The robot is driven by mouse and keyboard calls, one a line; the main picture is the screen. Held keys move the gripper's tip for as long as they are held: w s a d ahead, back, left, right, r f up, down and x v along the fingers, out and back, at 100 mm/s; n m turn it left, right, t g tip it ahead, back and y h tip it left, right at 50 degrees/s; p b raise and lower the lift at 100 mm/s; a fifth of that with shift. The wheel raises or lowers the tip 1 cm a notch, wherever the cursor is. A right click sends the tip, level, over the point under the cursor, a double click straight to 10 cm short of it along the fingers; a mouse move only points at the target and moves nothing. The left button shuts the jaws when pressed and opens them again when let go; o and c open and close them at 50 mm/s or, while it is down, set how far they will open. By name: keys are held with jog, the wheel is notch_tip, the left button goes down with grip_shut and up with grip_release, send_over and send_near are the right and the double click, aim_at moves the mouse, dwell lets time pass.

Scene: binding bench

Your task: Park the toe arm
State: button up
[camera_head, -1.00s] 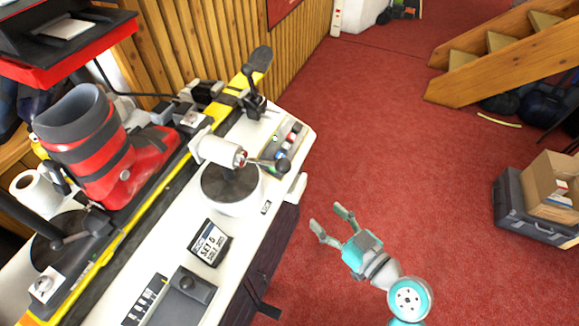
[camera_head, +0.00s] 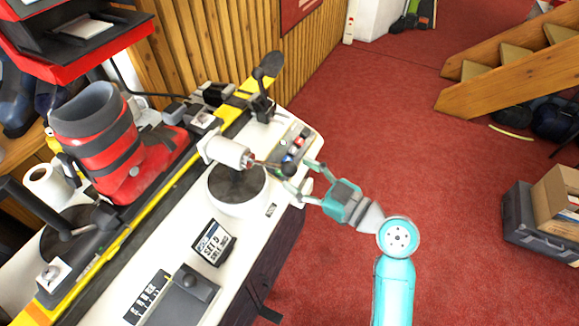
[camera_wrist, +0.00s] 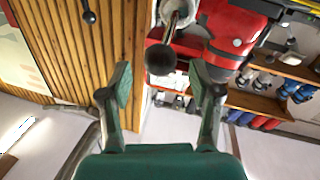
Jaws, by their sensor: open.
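A lever with a black ball knob (camera_head: 288,169) sticks out from a white cylinder unit (camera_head: 229,153) on a round base (camera_head: 237,186) at the bench's edge; it appears to be the toe arm. In the wrist view the dark knob (camera_wrist: 160,60) lies ahead, between my fingertips and just beyond them. My gripper (camera_head: 298,176) is open, with its fingers on either side of the knob's line. I cannot tell whether a finger touches it. A red ski boot (camera_head: 110,150) stands behind the unit on a yellow and black ski.
A small display (camera_head: 214,242) reading SET and a grey box (camera_head: 186,296) sit on the white bench top. A tray of small coloured parts (camera_head: 295,145) lies close behind the knob.

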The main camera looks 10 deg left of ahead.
jog(key=shift+x, duration=1.8)
grip_shut()
